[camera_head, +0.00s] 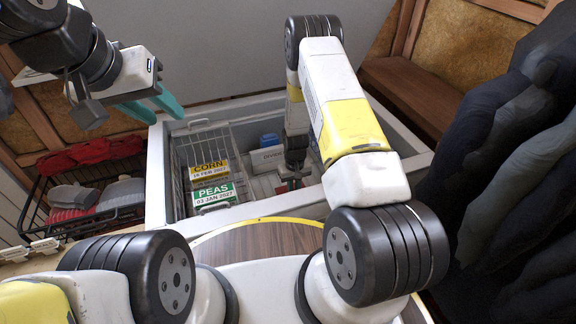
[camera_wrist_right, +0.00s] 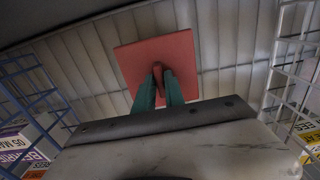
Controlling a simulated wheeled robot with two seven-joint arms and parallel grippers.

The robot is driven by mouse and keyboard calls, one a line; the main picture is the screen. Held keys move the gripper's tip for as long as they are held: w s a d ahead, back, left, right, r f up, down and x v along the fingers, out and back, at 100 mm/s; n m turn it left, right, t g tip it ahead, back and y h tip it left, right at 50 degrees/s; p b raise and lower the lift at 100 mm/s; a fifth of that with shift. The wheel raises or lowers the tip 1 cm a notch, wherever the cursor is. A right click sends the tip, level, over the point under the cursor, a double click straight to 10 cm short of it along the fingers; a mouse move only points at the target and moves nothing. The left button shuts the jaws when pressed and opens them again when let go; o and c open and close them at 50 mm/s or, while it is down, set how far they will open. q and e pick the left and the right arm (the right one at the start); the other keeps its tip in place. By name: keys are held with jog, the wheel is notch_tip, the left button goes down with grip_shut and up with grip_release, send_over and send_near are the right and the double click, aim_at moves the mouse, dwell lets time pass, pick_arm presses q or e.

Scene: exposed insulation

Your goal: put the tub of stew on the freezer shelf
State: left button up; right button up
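In the right wrist view, a square red lid (camera_wrist_right: 182,50) with a raised grip in its middle lies beyond my fingers; it appears to top the tub of stew, whose sides are hidden. My right gripper (camera_wrist_right: 160,80) has its green fingers closed on that raised grip. In the head view my right arm reaches down into the open chest freezer (camera_head: 157,180), and its gripper is mostly hidden there. White slats (camera_wrist_right: 90,75) of the freezer interior show around the lid. My left gripper (camera_head: 152,106) is empty at the upper left, its teal fingers apart, outside the freezer.
A wire basket (camera_head: 203,135) holds boxes labelled corn (camera_head: 209,169) and peas (camera_head: 214,194) at the freezer's left. A blue-topped item (camera_head: 269,140) sits further back inside. A dark rack (camera_head: 85,222) stands at left. Dark padded folds (camera_head: 510,170) crowd the right, near a wooden ledge (camera_head: 412,88).

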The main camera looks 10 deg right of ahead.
jog(key=shift+o, duration=1.3)
jog(key=shift+r, duration=0.1)
jog(key=s+r+m+t+y, duration=0.1)
jog(key=s+r, duration=0.2)
jog(key=r, duration=1.7)
jog(key=s+r+t+y, duration=0.1)
jog(key=s+r+t, duration=0.1)
jog(key=r, duration=1.7)
jog(key=s+r+t, duration=0.1)
jog(key=s+r, duration=0.5)
jog(key=s, duration=0.3)
jog(key=s+r+t, duration=0.2)
jog(key=s+r, duration=0.5)
jog(key=s, duration=0.3)
jog(key=shift+d+r+m, duration=0.3)
jog(key=shift+d, duration=0.15)
